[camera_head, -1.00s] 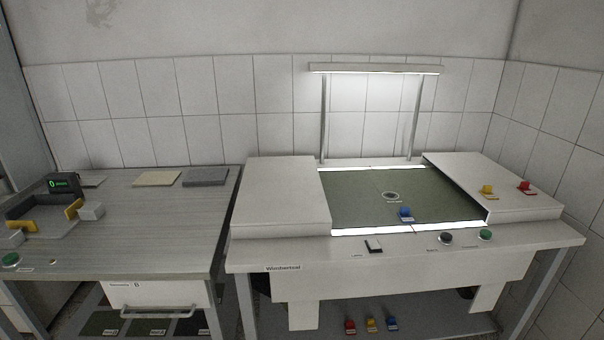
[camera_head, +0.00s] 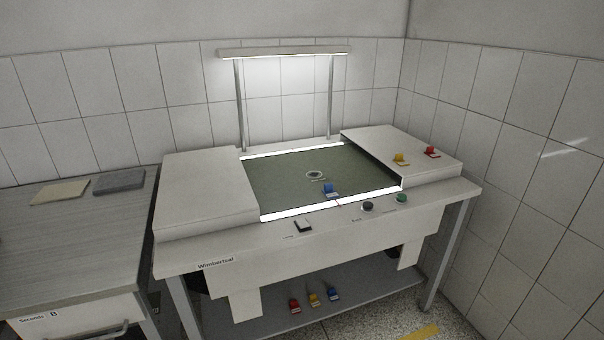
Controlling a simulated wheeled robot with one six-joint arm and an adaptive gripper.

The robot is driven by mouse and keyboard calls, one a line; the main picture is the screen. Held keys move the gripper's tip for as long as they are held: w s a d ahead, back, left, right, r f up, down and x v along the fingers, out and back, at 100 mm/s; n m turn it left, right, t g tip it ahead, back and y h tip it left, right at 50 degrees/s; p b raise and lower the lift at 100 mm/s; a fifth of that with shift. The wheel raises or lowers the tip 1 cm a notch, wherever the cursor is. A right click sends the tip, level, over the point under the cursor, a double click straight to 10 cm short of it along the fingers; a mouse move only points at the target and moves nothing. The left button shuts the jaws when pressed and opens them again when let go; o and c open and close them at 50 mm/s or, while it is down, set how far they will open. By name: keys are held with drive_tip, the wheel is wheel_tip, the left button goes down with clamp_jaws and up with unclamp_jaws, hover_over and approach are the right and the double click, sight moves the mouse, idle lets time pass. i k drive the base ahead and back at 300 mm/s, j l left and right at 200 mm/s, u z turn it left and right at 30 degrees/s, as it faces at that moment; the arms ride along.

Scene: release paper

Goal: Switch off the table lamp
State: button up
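The table lamp (camera_head: 284,53) is a long bar on two posts above the back of the white workbench (camera_head: 200,254). It is lit and brightens the tiles below it. A small black-and-white rocker switch (camera_head: 303,226) sits on the bench's front ledge, with a label beside it too small to read. A black knob (camera_head: 367,206) and a green button (camera_head: 402,198) are further right on the same ledge. My gripper is not in view.
A green recessed bed (camera_head: 285,181) with bright strips holds a blue clip-like piece (camera_head: 330,190). A yellow piece (camera_head: 400,159) and a red piece (camera_head: 431,152) stand on the right cover. A grey table (camera_head: 60,240) adjoins at left; walls close off the back and right.

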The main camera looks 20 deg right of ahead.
sight(302, 223)
drive_tip(key=z, duration=0.25)
drive_tip(key=i+j+z, duration=0.15)
drive_tip(key=i+j, duration=0.55)
drive_tip(key=i, duration=0.1)
